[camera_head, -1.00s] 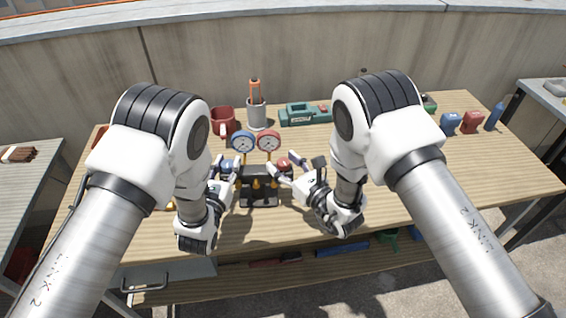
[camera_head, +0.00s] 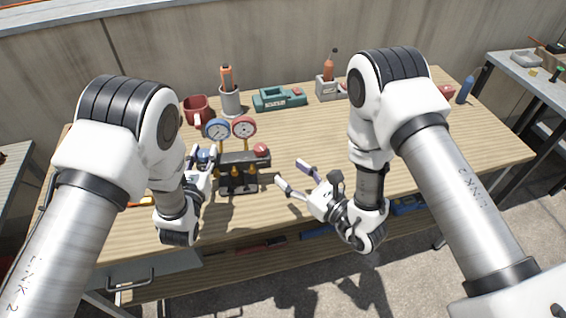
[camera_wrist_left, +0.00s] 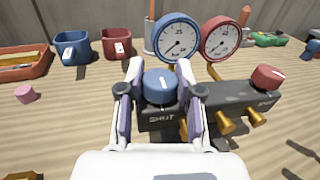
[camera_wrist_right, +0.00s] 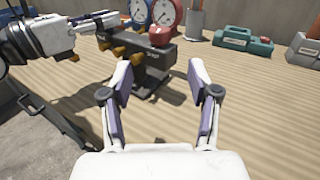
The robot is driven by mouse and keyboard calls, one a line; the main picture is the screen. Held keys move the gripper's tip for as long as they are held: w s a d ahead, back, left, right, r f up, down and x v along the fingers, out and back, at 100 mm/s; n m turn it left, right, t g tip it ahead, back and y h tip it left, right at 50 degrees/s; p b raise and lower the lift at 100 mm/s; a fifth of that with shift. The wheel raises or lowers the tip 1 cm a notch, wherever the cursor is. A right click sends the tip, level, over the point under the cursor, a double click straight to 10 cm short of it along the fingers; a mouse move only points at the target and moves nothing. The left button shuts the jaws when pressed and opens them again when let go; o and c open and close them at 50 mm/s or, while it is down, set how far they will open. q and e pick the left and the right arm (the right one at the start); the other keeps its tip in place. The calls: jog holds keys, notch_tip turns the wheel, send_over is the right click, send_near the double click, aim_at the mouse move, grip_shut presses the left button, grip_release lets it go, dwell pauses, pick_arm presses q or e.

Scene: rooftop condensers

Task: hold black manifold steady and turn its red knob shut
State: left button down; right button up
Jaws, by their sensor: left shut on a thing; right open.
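The black manifold (camera_head: 238,178) stands on the wooden workbench with a blue gauge (camera_head: 217,130) and a red gauge (camera_head: 243,127) above it. Its red knob (camera_head: 261,150) is at the right end, uncovered; it also shows in the left wrist view (camera_wrist_left: 268,77) and the right wrist view (camera_wrist_right: 159,36). A blue knob (camera_wrist_left: 159,87) is at the left end, above a "SHUT" label. My left gripper (camera_wrist_left: 160,72) is shut on the blue knob, one finger on each side. My right gripper (camera_head: 292,174) is open and empty, apart from the manifold, to the right of the red knob.
Behind the manifold are a red bin (camera_head: 196,110), a grey cup (camera_head: 231,101) holding an orange-handled tool, and a green case (camera_head: 279,97). A grey holder (camera_head: 327,88) stands further right. A concrete wall is behind.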

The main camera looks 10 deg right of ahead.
jog(key=s+a+f+n+g+y, duration=0.3)
jog(key=a+n+g+y, duration=0.3)
jog(key=n, duration=0.6)
jog(key=n+g+h, duration=0.9)
jog(key=n+h, duration=0.2)
jog(key=n, duration=2.4)
send_near(260, 147)
jog(key=x, duration=0.8)
jog(key=shift+a+f, duration=0.2)
jog(key=shift+f, duration=0.15)
jog(key=shift+c, duration=0.4)
